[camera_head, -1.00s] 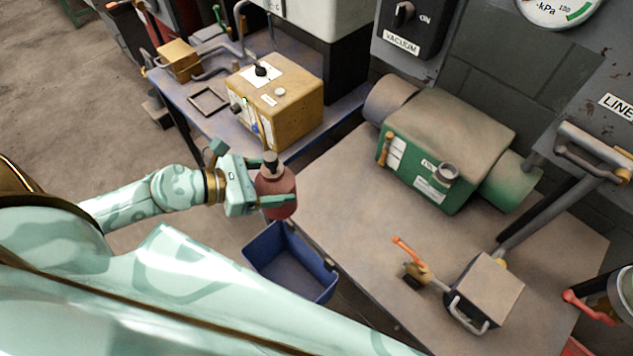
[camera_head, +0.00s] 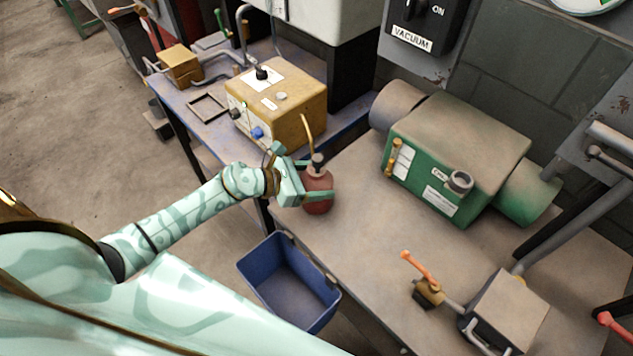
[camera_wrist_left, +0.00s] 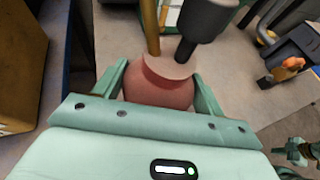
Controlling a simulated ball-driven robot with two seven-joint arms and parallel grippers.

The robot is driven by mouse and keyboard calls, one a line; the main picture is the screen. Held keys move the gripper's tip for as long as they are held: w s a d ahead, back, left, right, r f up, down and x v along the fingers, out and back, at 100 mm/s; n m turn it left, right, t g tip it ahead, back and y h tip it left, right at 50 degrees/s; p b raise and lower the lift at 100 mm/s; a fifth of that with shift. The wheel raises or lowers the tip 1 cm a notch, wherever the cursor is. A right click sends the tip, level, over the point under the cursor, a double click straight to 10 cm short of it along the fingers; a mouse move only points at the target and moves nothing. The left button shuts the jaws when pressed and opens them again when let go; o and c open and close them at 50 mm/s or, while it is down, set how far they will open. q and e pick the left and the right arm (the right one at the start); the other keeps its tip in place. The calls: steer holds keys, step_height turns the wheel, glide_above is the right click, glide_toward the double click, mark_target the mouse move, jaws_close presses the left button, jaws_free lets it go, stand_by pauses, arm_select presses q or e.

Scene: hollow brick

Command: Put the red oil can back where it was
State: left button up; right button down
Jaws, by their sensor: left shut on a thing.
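The red oil can (camera_head: 318,183) has a rounded red body, a dark top and a thin brass spout. My left gripper (camera_head: 312,195) is shut on its body and holds it upright at the left end of the grey bench (camera_head: 350,245). I cannot tell whether its base touches the bench top. In the left wrist view the can (camera_wrist_left: 160,88) sits between the two fingers of the left gripper (camera_wrist_left: 163,90).
A green pump (camera_head: 445,160) stands at the bench's back. A yellow box (camera_head: 275,105) is on the blue table at left. A blue bin (camera_head: 290,283) is below the front edge. An orange-handled valve (camera_head: 420,270) stands at front right. The bench middle is clear.

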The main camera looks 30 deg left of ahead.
arm_select(q)
steer(key=o, duration=1.3)
steer(key=shift+f, duration=0.2)
steer(key=shift+o, duration=0.2)
steer(key=shift+r, duration=0.1)
steer(key=shift+s+a+r, duration=0.1)
steer(key=shift+r, duration=0.1)
steer(key=v, duration=1.1)
steer(key=shift+s+a, duration=0.2)
steer(key=shift+s, duration=0.15)
